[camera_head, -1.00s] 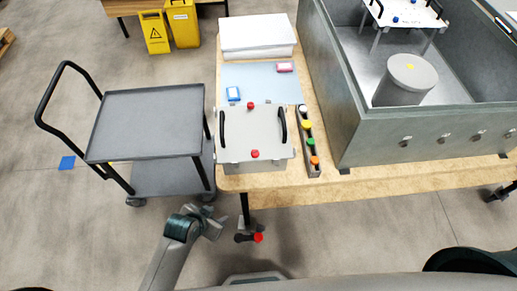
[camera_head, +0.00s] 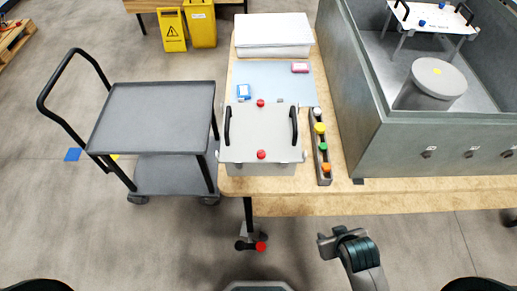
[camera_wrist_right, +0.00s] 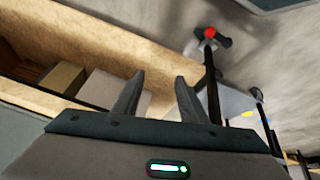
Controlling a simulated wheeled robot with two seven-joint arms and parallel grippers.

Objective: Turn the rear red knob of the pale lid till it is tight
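The pale lid (camera_head: 262,130) sits on a box near the bench's left end, with black handles on its left and right sides. Its rear red knob (camera_head: 260,103) is at the far edge and its front red knob (camera_head: 261,155) at the near edge. Nothing touches either knob; their tightness cannot be told. My right gripper (camera_head: 325,244) is low in front of the bench, well short of the lid. In the right wrist view its two fingers (camera_wrist_right: 158,98) are apart with nothing between them. My left gripper is not in view.
A rack of coloured caps (camera_head: 321,150) stands right of the lid, and a large grey tank (camera_head: 430,150) beyond it. A grey cart (camera_head: 155,118) stands left.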

